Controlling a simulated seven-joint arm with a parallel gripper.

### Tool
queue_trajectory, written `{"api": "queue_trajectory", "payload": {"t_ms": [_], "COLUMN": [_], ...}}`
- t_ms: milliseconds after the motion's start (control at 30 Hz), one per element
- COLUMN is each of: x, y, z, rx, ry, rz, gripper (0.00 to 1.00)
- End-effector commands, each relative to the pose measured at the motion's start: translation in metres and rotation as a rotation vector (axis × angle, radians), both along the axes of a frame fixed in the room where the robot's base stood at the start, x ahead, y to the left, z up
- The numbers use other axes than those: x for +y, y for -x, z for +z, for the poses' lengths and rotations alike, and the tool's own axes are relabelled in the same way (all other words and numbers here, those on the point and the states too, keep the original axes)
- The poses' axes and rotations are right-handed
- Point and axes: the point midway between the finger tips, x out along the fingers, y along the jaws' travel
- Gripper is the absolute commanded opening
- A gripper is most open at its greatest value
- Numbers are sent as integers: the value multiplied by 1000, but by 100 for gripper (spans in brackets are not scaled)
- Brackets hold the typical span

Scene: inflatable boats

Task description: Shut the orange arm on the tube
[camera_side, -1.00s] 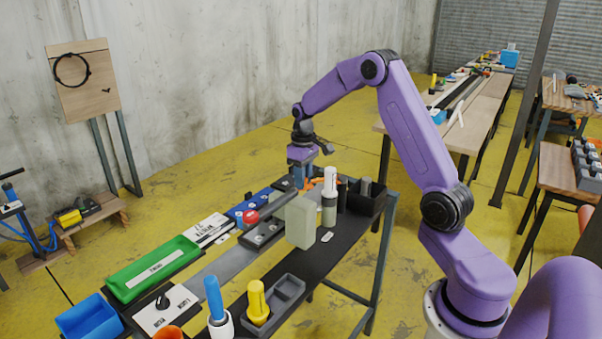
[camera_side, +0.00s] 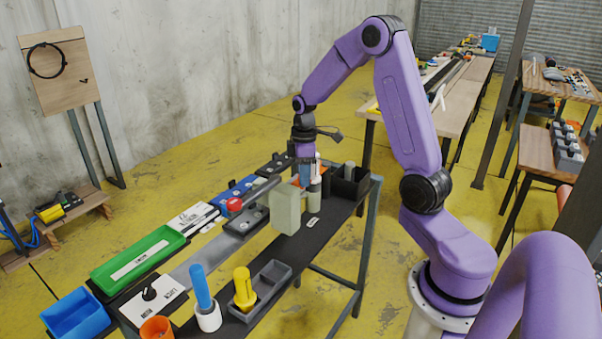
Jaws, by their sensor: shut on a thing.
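The orange arm (camera_side: 294,180) shows as a small orange patch at the far end of the dark bench, largely hidden by my gripper. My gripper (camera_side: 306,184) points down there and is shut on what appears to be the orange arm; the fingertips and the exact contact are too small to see. A grey tube (camera_side: 262,189) lies along the bench just left of my gripper, its near end by a red round knob (camera_side: 234,204). I cannot tell whether the orange arm touches the tube.
A pale upright block (camera_side: 285,209) stands in front of my gripper, and a white-topped bottle (camera_side: 315,188) is close beside it. A black bin (camera_side: 350,188) stands to the right. A green tray (camera_side: 138,258) and cups with blue and yellow handles fill the near end.

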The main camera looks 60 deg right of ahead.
Motion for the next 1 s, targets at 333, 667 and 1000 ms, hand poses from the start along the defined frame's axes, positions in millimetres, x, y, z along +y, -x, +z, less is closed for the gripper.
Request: {"api": "queue_trajectory", "payload": {"t_ms": [333, 667, 1000], "x": [0, 0, 0], "y": [2, 2, 0], "z": [1, 1, 18], "rx": [1, 2, -3], "ry": [0, 0, 2], "rz": [12, 10, 10], "gripper": [0, 55, 55]}}
